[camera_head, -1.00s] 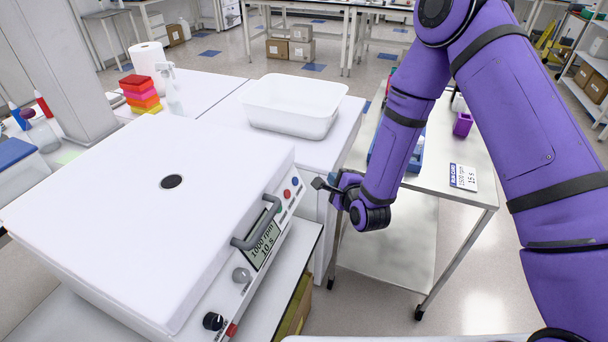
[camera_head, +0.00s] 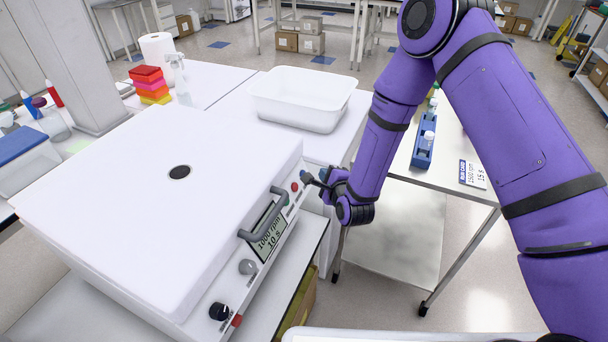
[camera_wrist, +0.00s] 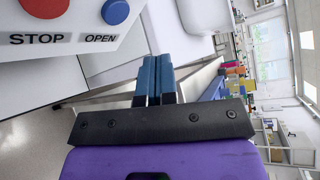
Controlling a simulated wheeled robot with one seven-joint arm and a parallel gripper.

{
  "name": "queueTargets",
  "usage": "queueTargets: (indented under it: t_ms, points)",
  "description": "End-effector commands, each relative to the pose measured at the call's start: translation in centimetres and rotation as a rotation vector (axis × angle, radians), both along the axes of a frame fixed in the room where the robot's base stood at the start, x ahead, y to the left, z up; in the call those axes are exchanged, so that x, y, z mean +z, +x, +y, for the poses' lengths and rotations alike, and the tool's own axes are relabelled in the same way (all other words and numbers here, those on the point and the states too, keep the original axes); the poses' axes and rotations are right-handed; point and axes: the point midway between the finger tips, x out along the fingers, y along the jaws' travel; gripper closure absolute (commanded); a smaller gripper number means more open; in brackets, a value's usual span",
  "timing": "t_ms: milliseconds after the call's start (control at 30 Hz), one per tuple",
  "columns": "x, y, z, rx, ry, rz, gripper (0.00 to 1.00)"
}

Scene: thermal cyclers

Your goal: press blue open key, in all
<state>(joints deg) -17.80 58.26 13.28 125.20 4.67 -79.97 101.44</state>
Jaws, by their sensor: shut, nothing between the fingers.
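The blue OPEN key (camera_wrist: 115,12) shows at the top of the wrist view, next to the red STOP key (camera_wrist: 45,3). Both are on the front panel of a large white machine with a closed lid (camera_head: 150,210). In the head view the red key (camera_head: 294,187) shows, but the blue one is hidden by my gripper (camera_head: 309,179). My gripper is shut and empty, its blue fingertips (camera_wrist: 157,62) pointing toward the panel. In the wrist view the tips are right of and below the blue key; contact cannot be seen.
The panel has a grey handle (camera_head: 262,214), a display reading 1000 rpm 10 s (camera_head: 269,232), and knobs (camera_head: 219,311). A white tub (camera_head: 300,100) stands behind. A metal table (camera_head: 440,180) with a blue rack (camera_head: 424,145) and a card (camera_head: 472,174) is at the right.

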Motion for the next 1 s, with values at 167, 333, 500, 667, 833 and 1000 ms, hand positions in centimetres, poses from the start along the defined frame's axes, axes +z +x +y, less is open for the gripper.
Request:
queueTargets:
  t_ms: [167,333,500,667,833,1000]
  points:
    - [-0.9,0.6,1.7,0.002,0.002,0.0,1.0]
    - [-1.3,0.9,2.5,0.0,0.0,0.0,1.0]
    - [-1.4,1.0,2.8,0.0,0.0,0.0,1.0]
    - [-1.4,1.0,2.8,0.0,0.0,0.0,1.0]
    - [-1.4,1.0,2.8,0.001,0.0,0.0,1.0]
    - [-1.4,1.0,2.8,0.001,0.0,0.0,1.0]
